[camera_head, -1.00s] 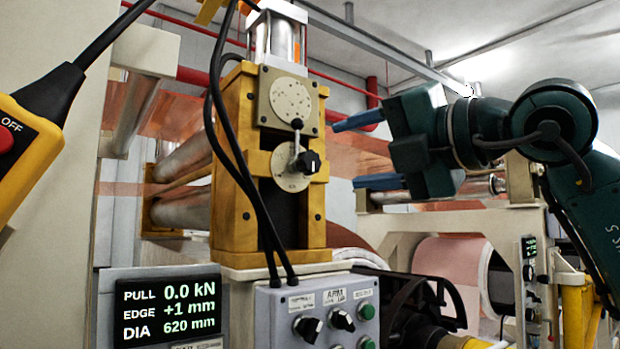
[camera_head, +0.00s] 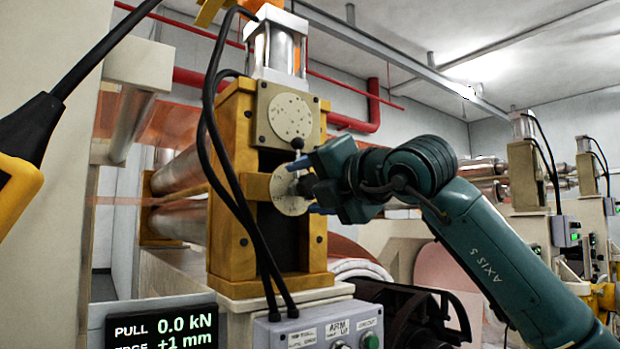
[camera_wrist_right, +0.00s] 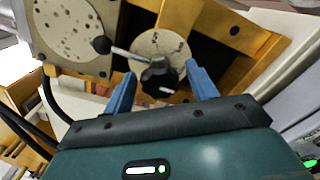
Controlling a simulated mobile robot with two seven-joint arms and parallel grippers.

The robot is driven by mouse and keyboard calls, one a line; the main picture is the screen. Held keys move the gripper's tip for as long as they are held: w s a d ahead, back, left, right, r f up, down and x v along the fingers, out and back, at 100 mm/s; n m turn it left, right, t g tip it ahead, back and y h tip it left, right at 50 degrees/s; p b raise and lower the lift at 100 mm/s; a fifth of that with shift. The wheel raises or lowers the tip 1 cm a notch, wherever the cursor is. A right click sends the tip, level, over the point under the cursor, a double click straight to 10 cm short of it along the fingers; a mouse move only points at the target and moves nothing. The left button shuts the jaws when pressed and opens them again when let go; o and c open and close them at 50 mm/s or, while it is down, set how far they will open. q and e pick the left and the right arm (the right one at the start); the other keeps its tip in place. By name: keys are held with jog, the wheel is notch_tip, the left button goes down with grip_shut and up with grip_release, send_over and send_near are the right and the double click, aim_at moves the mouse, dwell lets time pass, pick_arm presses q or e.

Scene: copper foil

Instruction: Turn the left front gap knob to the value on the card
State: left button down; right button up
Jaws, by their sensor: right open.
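The front gap knob is black with a pale pointer mark, on a round pale dial (camera_head: 290,190) on the yellow roll stand. In the right wrist view the knob (camera_wrist_right: 159,80) sits between the two blue fingers of my right gripper (camera_wrist_right: 162,88), with space on both sides. A small lever with a black ball end (camera_wrist_right: 102,45) reaches beside the knob. In the head view my right gripper (camera_head: 312,184) is at the dial, open, and hides most of the knob. No card with a value can be made out. My left gripper is not in view.
A round speckled plate (camera_head: 290,116) is just above the dial. Black cables (camera_head: 232,170) hang left of it. A grey control box (camera_head: 325,328) and a display (camera_head: 155,325) reading PULL 0.0 kN are below. A yellow pendant (camera_head: 18,195) hangs at far left.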

jog(key=shift+w+a, duration=0.1)
jog(key=shift+w, duration=0.05)
jog(key=c, duration=1)
jog(key=shift+o, duration=0.2)
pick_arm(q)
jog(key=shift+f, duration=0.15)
pick_arm(e)
jog(key=shift+f, duration=0.1)
jog(key=shift+n+b, duration=0.55)
jog(key=shift+n, duration=1.45)
jog(key=n+b, duration=0.1)
jog(key=n, duration=0.1)
jog(key=shift+n, duration=0.3)
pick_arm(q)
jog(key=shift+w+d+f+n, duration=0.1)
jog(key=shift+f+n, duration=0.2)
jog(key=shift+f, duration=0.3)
pick_arm(e)
jog(key=n, duration=0.5)
